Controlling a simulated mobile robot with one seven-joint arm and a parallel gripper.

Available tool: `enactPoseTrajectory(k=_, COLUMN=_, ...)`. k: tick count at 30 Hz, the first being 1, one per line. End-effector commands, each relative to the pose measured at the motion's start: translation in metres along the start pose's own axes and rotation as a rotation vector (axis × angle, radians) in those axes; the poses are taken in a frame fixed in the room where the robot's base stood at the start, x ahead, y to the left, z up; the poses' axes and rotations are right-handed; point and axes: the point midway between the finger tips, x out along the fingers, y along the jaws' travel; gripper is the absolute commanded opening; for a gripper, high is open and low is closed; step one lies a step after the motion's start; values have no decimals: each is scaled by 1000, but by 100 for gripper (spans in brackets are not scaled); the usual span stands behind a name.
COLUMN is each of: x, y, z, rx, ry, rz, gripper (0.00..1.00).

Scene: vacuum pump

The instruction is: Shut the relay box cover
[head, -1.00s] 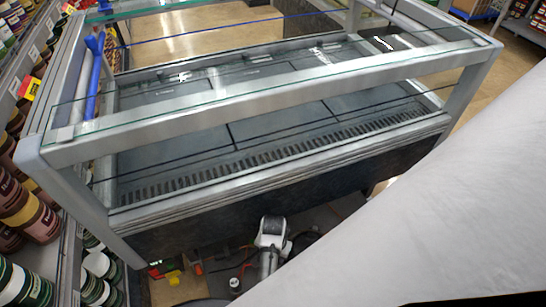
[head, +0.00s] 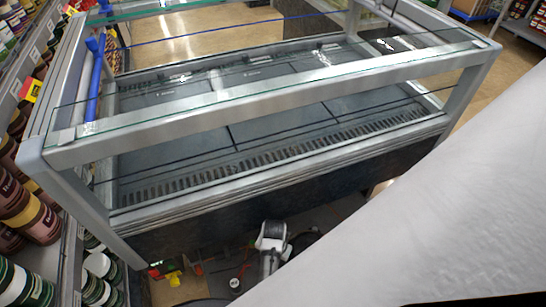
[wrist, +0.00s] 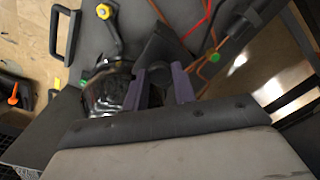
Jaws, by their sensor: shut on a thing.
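In the wrist view my gripper (wrist: 158,80) points at the pump unit, its two purple-grey fingers a short way apart. A dark, angular piece (wrist: 158,50) lies at the fingertips, and the jaws are shut on it. It looks like the relay box cover, but its hinge and the box under it cannot be made out, nor can how far it stands open. In the head view a white and grey device (head: 272,238) shows low in the middle, below the display case. My gripper cannot be made out there.
A glass display case (head: 260,150) fills the head view, with shelves of paint cans (head: 35,220) at left.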

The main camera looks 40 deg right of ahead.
Motion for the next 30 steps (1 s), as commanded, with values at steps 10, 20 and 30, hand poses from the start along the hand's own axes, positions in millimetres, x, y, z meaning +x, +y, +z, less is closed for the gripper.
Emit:
enactPoseTrajectory(k=10, x=1, y=1, z=0, rx=1, ry=14, rz=-13, gripper=29)
enactPoseTrajectory(k=20, x=0, y=1, z=0, rx=0, ry=14, rz=-13, gripper=49)
enactPoseTrajectory(k=30, x=-29, y=0, z=0, rx=-1, ry=17, rz=-14, gripper=49)
